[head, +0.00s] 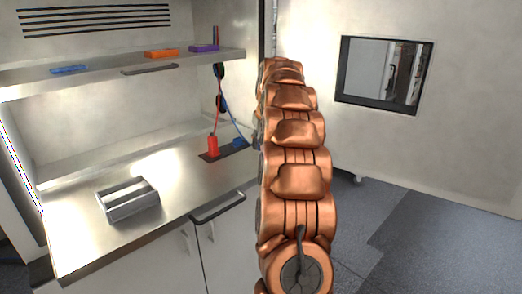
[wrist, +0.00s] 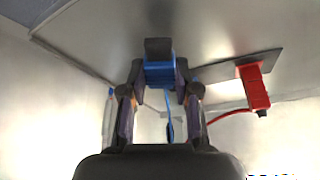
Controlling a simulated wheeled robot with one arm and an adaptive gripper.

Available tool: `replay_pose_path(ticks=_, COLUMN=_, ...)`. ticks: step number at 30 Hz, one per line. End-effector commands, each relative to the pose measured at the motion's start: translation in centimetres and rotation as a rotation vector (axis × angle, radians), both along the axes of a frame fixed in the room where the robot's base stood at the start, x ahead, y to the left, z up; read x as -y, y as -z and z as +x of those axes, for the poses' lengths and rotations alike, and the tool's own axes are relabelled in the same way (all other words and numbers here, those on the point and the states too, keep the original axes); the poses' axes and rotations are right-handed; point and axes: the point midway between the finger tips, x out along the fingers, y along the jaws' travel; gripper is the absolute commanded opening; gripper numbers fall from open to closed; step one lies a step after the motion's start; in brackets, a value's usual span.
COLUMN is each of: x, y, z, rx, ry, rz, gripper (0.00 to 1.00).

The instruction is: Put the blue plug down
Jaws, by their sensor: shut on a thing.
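The blue plug (wrist: 160,73) sits between the fingertips of my gripper (wrist: 160,80) in the wrist view. The gripper is shut on it, one finger on each side. A dark block (wrist: 158,48) shows at the plug's far end. A blue cable (wrist: 169,118) trails from the plug back between the fingers. I cannot tell whether the plug touches the grey counter surface behind it. In the head view my copper arm hides most of the gripper and the plug; the blue cable (head: 231,124) runs down towards it.
The red plug (head: 212,145) stands on a dark plate (head: 236,149), and also shows in the wrist view (wrist: 254,87) beside my gripper. A metal holder (head: 128,198) stands on the counter at left. A shelf (head: 120,72) above carries blue, orange and purple items. Much of the counter is bare.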

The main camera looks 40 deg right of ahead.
Motion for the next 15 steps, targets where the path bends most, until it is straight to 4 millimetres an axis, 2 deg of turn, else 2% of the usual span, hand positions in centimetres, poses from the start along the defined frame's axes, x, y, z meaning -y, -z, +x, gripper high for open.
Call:
replay_pose_path(ticks=8, x=0.0, y=1.2, z=0.0, rx=-0.002, ry=0.001, rz=0.002, gripper=0.00)
replay_pose_path(ticks=15, x=0.0, y=3.1, z=0.0, rx=-0.001, ry=0.001, rz=0.002, gripper=0.00)
